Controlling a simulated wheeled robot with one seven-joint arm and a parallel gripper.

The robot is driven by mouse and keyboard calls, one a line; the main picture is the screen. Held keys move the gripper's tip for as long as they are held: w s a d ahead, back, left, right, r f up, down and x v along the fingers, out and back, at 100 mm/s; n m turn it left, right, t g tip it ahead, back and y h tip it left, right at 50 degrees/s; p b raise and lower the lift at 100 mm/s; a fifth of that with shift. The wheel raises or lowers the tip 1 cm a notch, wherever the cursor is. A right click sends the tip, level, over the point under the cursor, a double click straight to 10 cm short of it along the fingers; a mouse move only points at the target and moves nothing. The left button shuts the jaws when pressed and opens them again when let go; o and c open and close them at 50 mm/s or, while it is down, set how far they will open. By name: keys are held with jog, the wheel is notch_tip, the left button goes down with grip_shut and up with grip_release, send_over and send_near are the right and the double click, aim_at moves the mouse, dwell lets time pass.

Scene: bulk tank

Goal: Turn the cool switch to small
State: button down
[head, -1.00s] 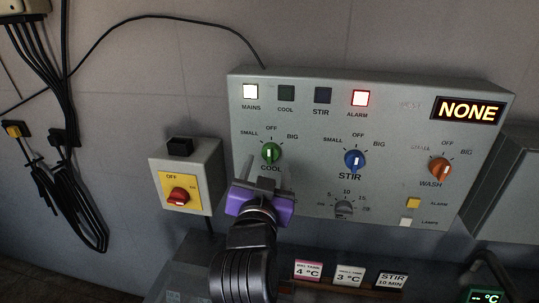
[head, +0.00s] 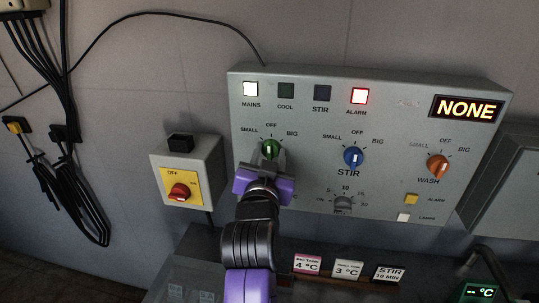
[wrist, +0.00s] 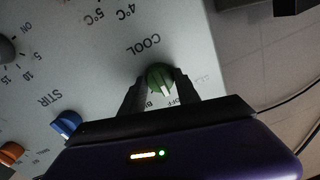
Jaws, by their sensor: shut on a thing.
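The green cool switch (head: 270,149) is on the grey control panel, with SMALL marked to its left, OFF above and BIG to its right. Its white pointer line stands about upright, toward OFF. In the wrist view the green knob (wrist: 160,78) sits between the two dark fingers. My gripper (head: 268,156) is at the knob from below, shut on it; its purple body hides the COOL label in the head view. The COOL lamp (head: 286,90) is dark.
The blue stir knob (head: 354,158) and orange wash knob (head: 438,166) are to the right. A small grey dial (head: 343,203) is below. A red rotary switch (head: 180,192) on a yellow plate is at left. The MAINS (head: 251,89) and ALARM (head: 359,96) lamps are lit.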

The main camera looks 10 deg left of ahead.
jog(key=shift+n, duration=0.3)
jog(key=n, duration=0.3)
jog(key=shift+r+n, duration=0.1)
jog(key=shift+n, duration=0.2)
jog(key=n+p, duration=0.2)
jog(key=n, duration=0.3)
jog(key=shift+a+g, duration=0.1)
jog(key=shift+g, duration=0.2)
jog(key=shift+n, duration=0.3)
jog(key=c, duration=0.9)
grip_release()
